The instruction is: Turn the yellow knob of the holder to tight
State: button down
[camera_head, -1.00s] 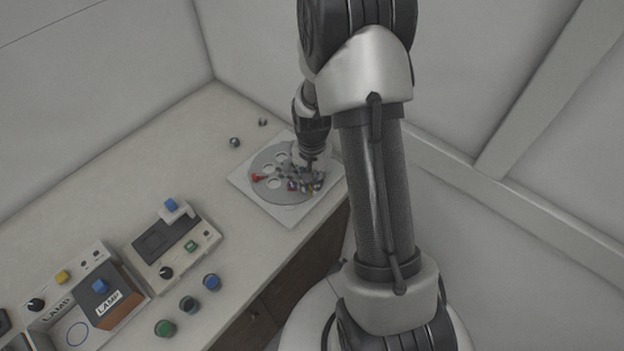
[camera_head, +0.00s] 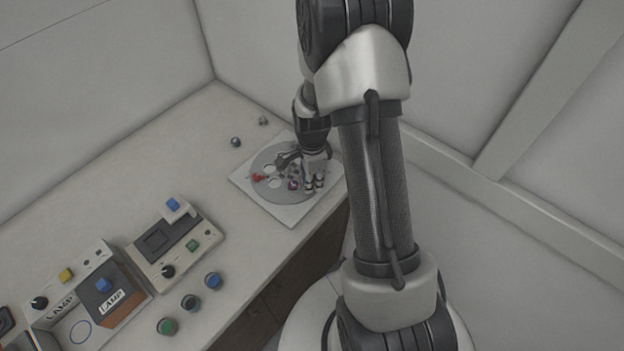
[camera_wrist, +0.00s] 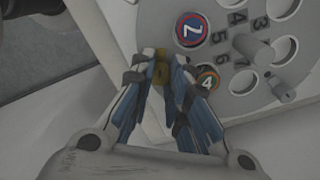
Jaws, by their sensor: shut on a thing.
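The holder is a grey round disc (camera_head: 266,160) with numbered holes, on a white square plate (camera_head: 290,219) on the bench. In the wrist view the disc (camera_wrist: 227,18) fills the upper right. My gripper (camera_wrist: 162,60) is over the disc's near right edge in the head view (camera_head: 314,187). Its fingertips are closed on the yellow knob (camera_wrist: 161,74), which shows as a small yellow piece between them. Most of the knob is hidden by the fingers, so its turn position cannot be read.
A grey post (camera_wrist: 254,50) stands mid-disc. A red piece (camera_head: 258,177) lies at its left. Button panels (camera_head: 170,240) stand on the bench further left.

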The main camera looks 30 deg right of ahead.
jog(key=m, duration=1.3)
jog(key=shift+w+d+p, duration=0.1)
jog(key=shift+p, duration=0.2)
jog(key=shift+m, duration=0.3)
jog(key=c, duration=1.5)
grip_release()
